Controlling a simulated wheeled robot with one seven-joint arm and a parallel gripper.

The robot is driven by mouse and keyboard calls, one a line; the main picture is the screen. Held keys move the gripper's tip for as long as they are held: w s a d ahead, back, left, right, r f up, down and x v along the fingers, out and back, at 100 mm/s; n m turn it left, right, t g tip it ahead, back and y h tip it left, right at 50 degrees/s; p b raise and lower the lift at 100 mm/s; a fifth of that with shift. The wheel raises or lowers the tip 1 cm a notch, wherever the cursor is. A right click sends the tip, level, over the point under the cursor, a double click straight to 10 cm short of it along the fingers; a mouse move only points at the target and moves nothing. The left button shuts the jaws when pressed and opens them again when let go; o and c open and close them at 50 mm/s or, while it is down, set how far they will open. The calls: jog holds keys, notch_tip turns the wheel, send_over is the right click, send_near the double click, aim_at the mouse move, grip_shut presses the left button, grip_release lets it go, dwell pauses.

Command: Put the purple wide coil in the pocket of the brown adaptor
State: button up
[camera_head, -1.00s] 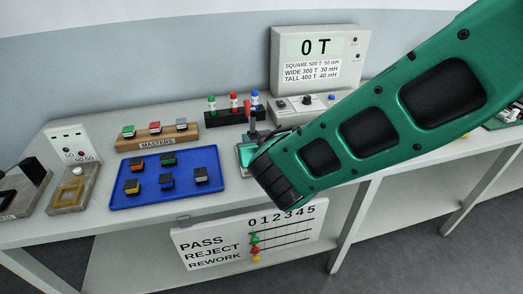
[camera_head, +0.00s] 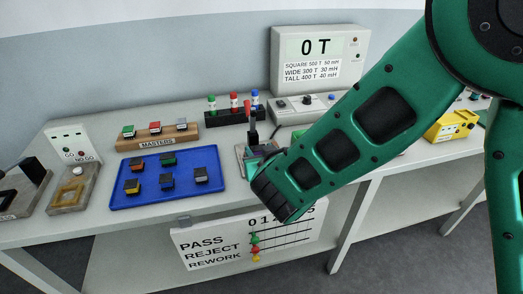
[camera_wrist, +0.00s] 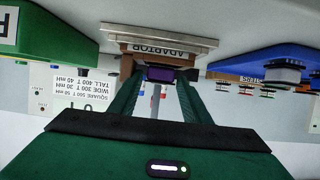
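In the wrist view, which is upside down, the purple wide coil (camera_wrist: 160,74) sits between the tips of my two green fingers. My gripper (camera_wrist: 160,80) appears shut on it. The brown adaptor (camera_wrist: 128,62), with an ADAPTOR label, is just beyond the coil, mounted on a pale metal plate (camera_wrist: 158,35). The coil is at or very near the adaptor; I cannot tell whether it touches or enters the pocket, which is hidden.
A blue tray (camera_head: 120,200) with several coils lies left of my arm. A green tray (camera_wrist: 50,32) borders the adaptor in the wrist view.

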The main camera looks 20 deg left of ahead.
jog(key=shift+r, duration=0.2)
jog(key=v, duration=1.2)
